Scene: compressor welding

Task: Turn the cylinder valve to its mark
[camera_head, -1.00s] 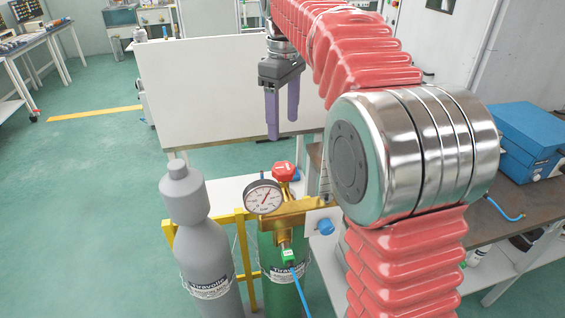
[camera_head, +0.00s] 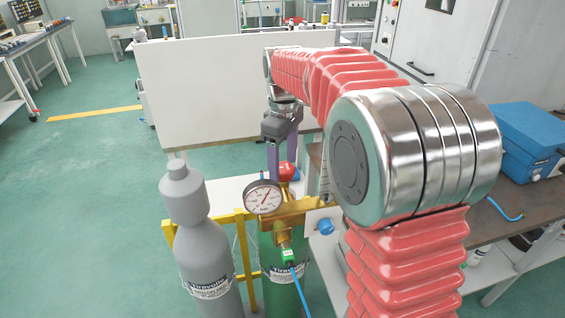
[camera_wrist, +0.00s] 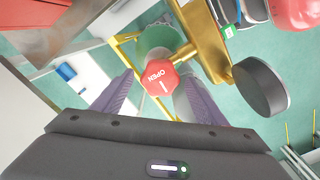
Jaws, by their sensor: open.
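The cylinder valve has a red faceted handwheel (camera_wrist: 159,78) marked "OPEN" with a white line, seen between my fingers in the wrist view. In the head view the red handwheel (camera_head: 287,171) shows at the top of the green cylinder (camera_head: 285,265), partly covered by my gripper. My gripper (camera_head: 283,165) points down at the handwheel with purple fingers apart. In the wrist view the open gripper (camera_wrist: 155,97) has one finger on each side of the handwheel; contact is not visible. The pressure gauge (camera_head: 263,197) sits beside the valve on the brass fitting (camera_head: 305,209).
A grey cylinder (camera_head: 205,245) stands left of the green one, by a yellow rack (camera_head: 245,262). A blue hose (camera_head: 301,292) hangs from the regulator. A white panel (camera_head: 215,95) stands behind. A workbench with a blue box (camera_head: 525,135) is at right.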

